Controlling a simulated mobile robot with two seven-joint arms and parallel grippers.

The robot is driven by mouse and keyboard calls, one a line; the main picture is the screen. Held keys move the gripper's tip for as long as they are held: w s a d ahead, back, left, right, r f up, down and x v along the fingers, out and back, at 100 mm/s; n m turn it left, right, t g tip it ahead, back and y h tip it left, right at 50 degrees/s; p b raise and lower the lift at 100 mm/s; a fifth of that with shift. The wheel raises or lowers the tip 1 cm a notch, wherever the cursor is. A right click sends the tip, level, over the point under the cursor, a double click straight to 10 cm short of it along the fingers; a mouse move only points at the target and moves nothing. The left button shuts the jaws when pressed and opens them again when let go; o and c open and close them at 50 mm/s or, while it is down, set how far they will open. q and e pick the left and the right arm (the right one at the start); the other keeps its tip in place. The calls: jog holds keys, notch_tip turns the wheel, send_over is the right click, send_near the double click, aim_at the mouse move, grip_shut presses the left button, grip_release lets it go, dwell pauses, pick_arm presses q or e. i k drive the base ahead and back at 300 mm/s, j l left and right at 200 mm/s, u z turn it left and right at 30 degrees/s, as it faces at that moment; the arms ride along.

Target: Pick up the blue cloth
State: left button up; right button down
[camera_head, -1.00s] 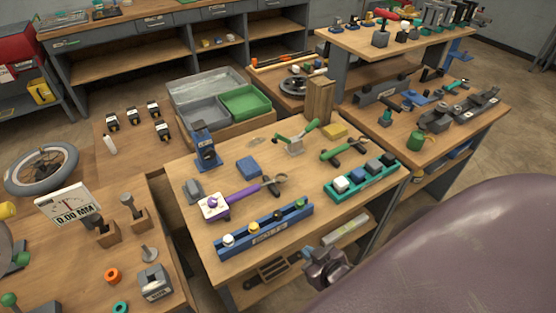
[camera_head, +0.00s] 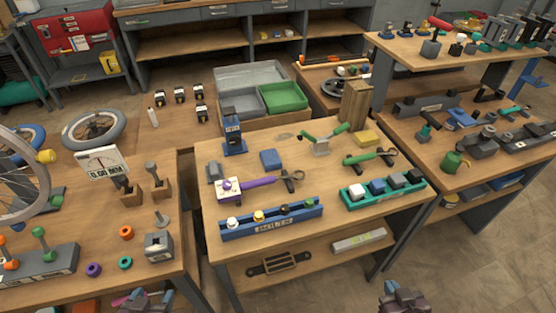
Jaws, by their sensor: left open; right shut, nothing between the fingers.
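The blue cloth (camera_head: 271,159) looks like a small flat folded block. It lies on the middle wooden table (camera_head: 330,202), between a blue upright tool (camera_head: 233,138) and a green-handled tool (camera_head: 322,139). My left gripper (camera_head: 143,300) shows at the bottom left edge, partly cut off, open and well away from the cloth. My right gripper (camera_head: 404,298) is at the bottom edge right of centre, shut and empty, in front of the table and far from the cloth.
A yellow block (camera_head: 367,138) and a wooden block (camera_head: 355,103) stand at the back right. Bare floor lies before the table.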

aim_at(270, 159)
jog(key=u, duration=1.25)
jog(key=k+l+u, duration=0.15)
jog(key=l, duration=0.2)
jog(key=k+l+u, duration=0.15)
jog(key=k+l, duration=0.4)
jog(key=l, duration=0.15)
